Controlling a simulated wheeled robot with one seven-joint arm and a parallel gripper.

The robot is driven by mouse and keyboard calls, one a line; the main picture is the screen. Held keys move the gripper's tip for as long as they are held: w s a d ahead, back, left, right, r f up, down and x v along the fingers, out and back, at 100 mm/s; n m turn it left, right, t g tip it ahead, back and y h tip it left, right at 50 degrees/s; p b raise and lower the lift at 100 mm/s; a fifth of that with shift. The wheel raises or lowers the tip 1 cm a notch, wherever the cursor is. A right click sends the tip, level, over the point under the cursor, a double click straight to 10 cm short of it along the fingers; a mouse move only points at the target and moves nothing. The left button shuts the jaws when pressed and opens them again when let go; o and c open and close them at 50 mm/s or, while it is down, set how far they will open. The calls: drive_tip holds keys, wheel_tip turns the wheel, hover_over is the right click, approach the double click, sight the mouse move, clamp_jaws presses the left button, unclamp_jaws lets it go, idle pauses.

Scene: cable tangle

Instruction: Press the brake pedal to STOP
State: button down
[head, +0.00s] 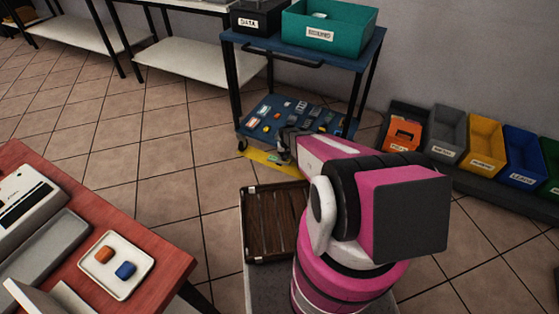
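My arm reaches away from me to the near lower edge of a blue two-shelf cart (312,62). My dark gripper (284,150) is small in the picture and points down there; its fingers are too small to tell open from shut. A small green piece (273,157) shows just left of the gripper, above a yellow strip (262,164) on the floor. It may be the brake pedal, but I cannot read any STOP marking or tell whether the gripper touches it. My arm hides part of this area.
The cart carries a teal bin (322,42) and a black bin (252,22) on top, with small parts on its lower shelf (262,132). Labelled bins (486,143) line the wall at right. A red table (150,240) stands at lower left.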

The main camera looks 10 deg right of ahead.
drive_tip(key=shift+f, duration=1.55)
idle(1.4)
drive_tip(key=shift+r, duration=0.1)
drive_tip(key=shift+r, duration=3.45)
drive_tip(key=s+r, duration=0.7)
drive_tip(key=r, duration=0.4)
drive_tip(key=s+r, duration=0.7)
drive_tip(key=r, duration=0.5)
drive_tip(key=s+r+n, duration=0.1)
drive_tip(key=s+r, duration=0.6)
drive_tip(key=r, duration=0.4)
drive_tip(key=shift+s+r, duration=0.15)
drive_tip(key=shift+r, duration=0.05)
drive_tip(key=shift+f, duration=0.1)
